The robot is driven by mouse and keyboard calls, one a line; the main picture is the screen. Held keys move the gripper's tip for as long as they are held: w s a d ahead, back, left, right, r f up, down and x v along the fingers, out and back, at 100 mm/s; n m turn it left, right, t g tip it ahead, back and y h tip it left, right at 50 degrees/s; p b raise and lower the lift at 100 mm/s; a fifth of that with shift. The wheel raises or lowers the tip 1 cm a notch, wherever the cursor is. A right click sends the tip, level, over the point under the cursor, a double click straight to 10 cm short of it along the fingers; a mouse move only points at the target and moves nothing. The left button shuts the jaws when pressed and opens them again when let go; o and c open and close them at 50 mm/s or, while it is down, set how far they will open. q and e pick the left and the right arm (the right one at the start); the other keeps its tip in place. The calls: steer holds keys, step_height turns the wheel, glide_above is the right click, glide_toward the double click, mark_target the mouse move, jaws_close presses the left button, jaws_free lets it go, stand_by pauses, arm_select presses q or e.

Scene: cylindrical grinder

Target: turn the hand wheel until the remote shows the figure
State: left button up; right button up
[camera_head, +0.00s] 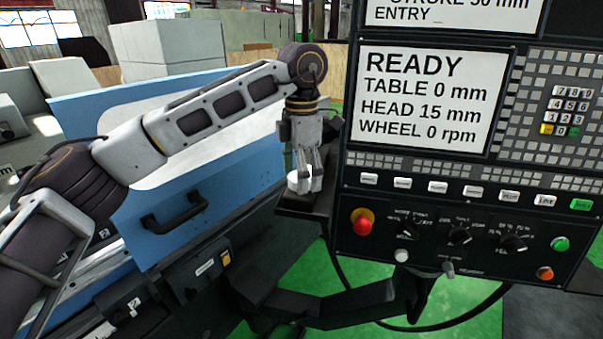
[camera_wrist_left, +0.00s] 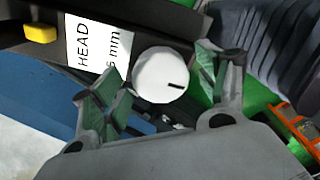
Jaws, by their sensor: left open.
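The hand wheel is a white round knob (camera_wrist_left: 160,75) with a short dark mark near its edge. It sits on the dark remote (camera_wrist_left: 140,15). In the head view the wheel (camera_head: 294,182) shows low beside my left gripper's fingers. My left gripper (camera_head: 306,180) points down over it. In the wrist view its open fingers (camera_wrist_left: 155,80) stand on either side of the wheel, with gaps visible; I cannot tell about contact. The remote's white display (camera_wrist_left: 97,48) reads "HEAD" and a partly hidden figure ending in "mm". My right gripper is not in view.
The control panel (camera_head: 345,190) stands close right of my left gripper. Its screen (camera_head: 430,98) reads READY, TABLE 0 mm, HEAD 15 mm, WHEEL 0 rpm. A red stop button (camera_head: 362,221) sits below. A blue machine door (camera_head: 205,190) with a black handle is behind my left arm.

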arm_select(q)
step_height(320, 180, up, 12)
stand_by(0.9)
stand_by(1.8)
